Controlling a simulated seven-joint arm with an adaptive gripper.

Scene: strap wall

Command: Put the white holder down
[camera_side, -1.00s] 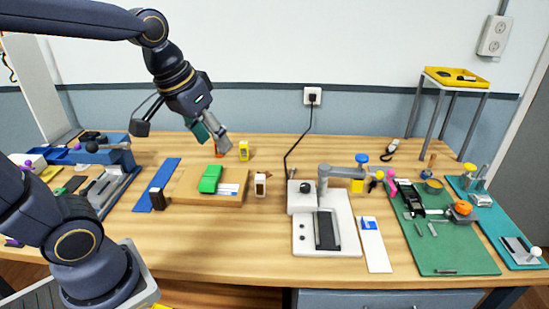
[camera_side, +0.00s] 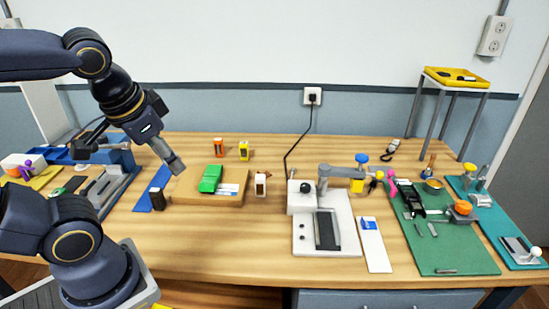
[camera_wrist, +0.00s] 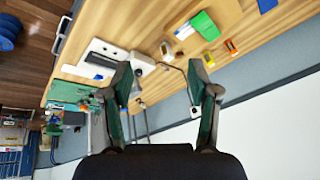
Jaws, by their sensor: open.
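The white holder (camera_side: 260,184), a small upright white block with a dark and orange mark on its face, stands on the table just right of the wooden board (camera_side: 225,199). It also shows in the wrist view (camera_wrist: 166,50), beyond the space between my fingers. My gripper (camera_side: 173,161) is up and to the left of it in the side view, above the board's left end, apart from the holder. In the wrist view my gripper (camera_wrist: 160,75) has its two green-padded fingers spread, with nothing held between them.
A green block (camera_side: 210,178) lies on the board. An orange block (camera_side: 219,147) and a yellow block (camera_side: 243,150) stand behind it. A black block (camera_side: 158,199) stands at its left, by a blue strip. A white machine (camera_side: 305,230) stands right of the holder. The front table is clear.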

